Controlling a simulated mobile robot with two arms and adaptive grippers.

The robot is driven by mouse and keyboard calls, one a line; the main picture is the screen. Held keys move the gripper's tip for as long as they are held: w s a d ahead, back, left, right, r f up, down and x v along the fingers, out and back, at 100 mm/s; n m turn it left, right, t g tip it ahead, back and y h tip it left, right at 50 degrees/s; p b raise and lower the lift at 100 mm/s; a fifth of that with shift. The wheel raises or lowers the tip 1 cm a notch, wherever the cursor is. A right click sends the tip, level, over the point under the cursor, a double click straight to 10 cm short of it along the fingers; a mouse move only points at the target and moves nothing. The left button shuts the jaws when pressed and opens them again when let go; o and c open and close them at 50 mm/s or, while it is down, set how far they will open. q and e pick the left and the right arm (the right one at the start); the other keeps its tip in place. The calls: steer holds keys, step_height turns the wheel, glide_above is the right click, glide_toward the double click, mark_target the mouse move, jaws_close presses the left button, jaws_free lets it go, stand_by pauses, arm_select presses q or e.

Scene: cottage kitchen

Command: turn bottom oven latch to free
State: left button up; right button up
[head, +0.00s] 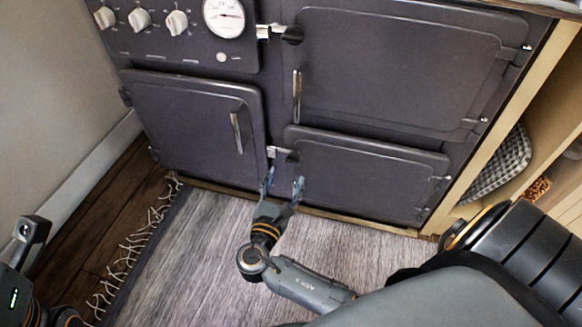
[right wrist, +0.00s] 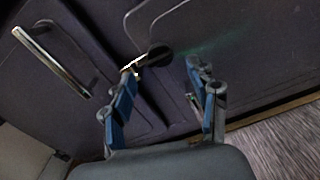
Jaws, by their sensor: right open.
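The bottom oven latch (head: 281,152) is a small silver lever with a dark knob, at the left edge of the lower right oven door (head: 365,175). In the right wrist view the latch (right wrist: 150,58) lies beyond the gap between my fingers. My right gripper (head: 283,184) is open and empty, its fingertips just below the latch in the head view. It also shows in the right wrist view (right wrist: 162,80). I cannot tell whether a fingertip touches the latch. My left arm shows at the lower left edge of the head view, its gripper state unclear.
A similar upper latch (head: 280,33) sits by the larger upper door (head: 395,70). The lower left door (head: 195,130) has a vertical handle (head: 237,132). Control knobs (head: 140,19) and a dial (head: 224,17) are above. A grey fringed rug (head: 190,250) covers the floor; a wooden cabinet stands right.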

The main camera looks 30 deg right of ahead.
mark_target(291, 164)
steer(key=b+x, duration=0.2)
steer(key=x, duration=0.4)
steer(key=shift+w+d, duration=0.15)
steer(key=shift+c, duration=0.3)
jaws_close()
